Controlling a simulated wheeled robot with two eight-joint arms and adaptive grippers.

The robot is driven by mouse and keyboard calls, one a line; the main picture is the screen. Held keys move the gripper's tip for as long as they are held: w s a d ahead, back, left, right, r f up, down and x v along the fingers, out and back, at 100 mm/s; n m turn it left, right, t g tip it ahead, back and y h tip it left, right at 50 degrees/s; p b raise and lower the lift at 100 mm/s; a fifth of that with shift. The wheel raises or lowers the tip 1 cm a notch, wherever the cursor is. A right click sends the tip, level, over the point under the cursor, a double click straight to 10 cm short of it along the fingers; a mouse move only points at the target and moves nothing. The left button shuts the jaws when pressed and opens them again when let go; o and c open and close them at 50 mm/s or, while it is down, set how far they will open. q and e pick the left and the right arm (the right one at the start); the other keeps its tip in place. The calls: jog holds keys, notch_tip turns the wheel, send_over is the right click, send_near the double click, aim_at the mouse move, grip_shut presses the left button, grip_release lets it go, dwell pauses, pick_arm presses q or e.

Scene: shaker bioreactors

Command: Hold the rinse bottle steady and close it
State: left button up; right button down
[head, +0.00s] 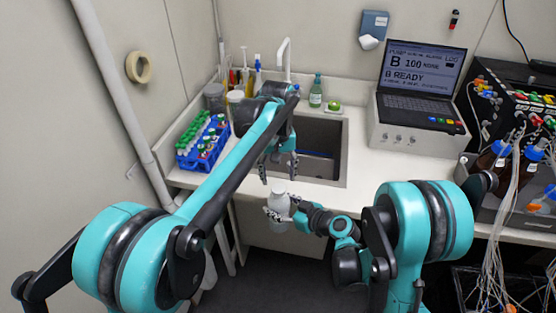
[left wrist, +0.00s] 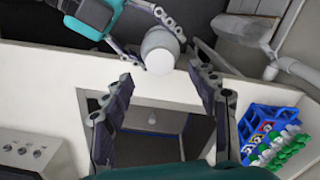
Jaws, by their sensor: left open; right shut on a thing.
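The white rinse bottle (head: 279,203) stands upright in front of the counter's front edge, below the sink. My right gripper (head: 277,214) is shut around its body from the right. In the left wrist view the bottle (left wrist: 160,53) shows from above as a pale round top, with fingers of my right gripper (left wrist: 148,33) around it. I cannot tell whether a cap is on it. My left gripper (head: 279,170) is open and empty, pointing down just above the bottle. In the left wrist view the bottle lies just beyond and between its spread fingertips (left wrist: 160,73).
The sink (head: 331,134) lies behind the bottle. A blue rack of tubes (head: 187,161) stands at the counter's left. A green bottle (head: 316,91) stands behind the sink. A laptop (head: 419,85) stands to the right, beside brown bottles with blue caps (head: 501,148) and loose tubing.

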pick_arm(q)
notch_tip(320, 180, up, 7)
jog(key=shift+r, duration=0.2)
dwell(0.4)
jog(key=shift+a, duration=0.1)
